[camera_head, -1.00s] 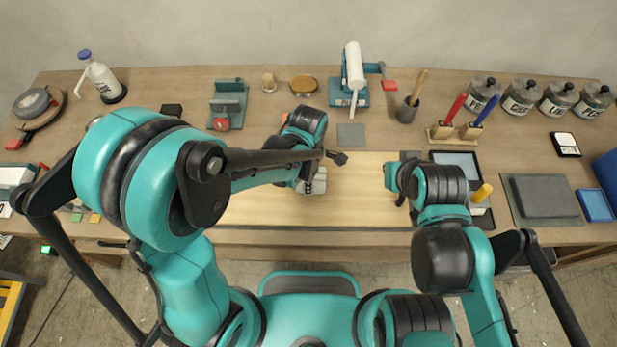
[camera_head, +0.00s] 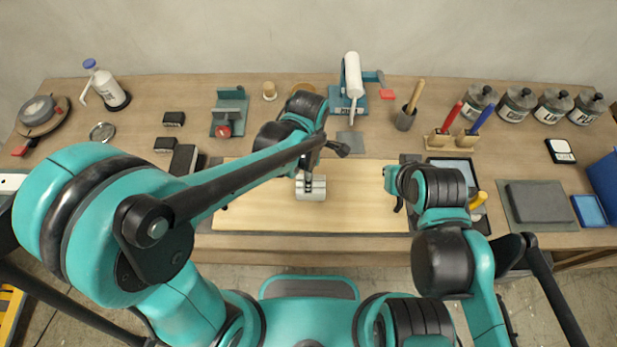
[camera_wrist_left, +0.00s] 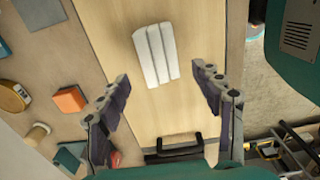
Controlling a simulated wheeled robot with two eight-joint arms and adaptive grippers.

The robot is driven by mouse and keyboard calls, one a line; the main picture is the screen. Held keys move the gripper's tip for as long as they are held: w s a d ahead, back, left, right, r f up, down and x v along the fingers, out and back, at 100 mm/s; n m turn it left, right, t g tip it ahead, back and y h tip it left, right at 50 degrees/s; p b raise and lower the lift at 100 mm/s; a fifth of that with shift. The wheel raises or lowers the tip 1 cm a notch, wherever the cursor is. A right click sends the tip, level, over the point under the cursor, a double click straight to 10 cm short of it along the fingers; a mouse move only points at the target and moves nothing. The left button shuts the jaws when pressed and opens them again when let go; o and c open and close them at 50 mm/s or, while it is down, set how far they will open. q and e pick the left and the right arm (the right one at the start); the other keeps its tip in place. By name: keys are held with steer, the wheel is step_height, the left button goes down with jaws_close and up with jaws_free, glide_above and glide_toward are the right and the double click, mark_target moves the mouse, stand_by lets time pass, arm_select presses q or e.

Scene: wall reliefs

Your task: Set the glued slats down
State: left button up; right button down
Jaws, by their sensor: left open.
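The glued slats (camera_head: 311,190), a pale block of three strips side by side, lie flat on the light wooden board (camera_head: 260,205) in the head view. They also show in the left wrist view (camera_wrist_left: 155,55). My left gripper (camera_head: 308,166) is above them, partly hidden by its own arm. In the left wrist view its fingers (camera_wrist_left: 161,74) are spread wide, with the slats beyond and between the tips, apart from both. My right gripper (camera_head: 397,203) is over the board's right end; its fingers are too small to read.
A clamp-like teal tool (camera_head: 229,112) and a roller on a teal stand (camera_head: 353,88) stand behind the board. A pen holder (camera_head: 452,138), a dark tray (camera_head: 460,170) and several jars (camera_head: 517,104) are at the right. The board's middle right is clear.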

arm_select(q)
steer(key=s+a+r+m+t, duration=0.2)
steer(key=a+r+m+t, duration=0.1)
steer(key=a+r+m, duration=0.3)
steer(key=s+a+r+m+t, duration=0.3)
steer(key=a+r+m+t, duration=0.1)
steer(key=a+m, duration=0.7)
steer(key=shift+r+m+p, duration=0.45)
steer(key=shift+r+m, duration=0.05)
steer(key=shift+r, duration=0.35)
steer(key=shift+s+f, duration=0.1)
step_height(320, 180, down, 8)
steer(key=b, duration=0.7)
steer(key=shift+r+b, duration=0.2)
steer(key=shift+b, duration=0.15)
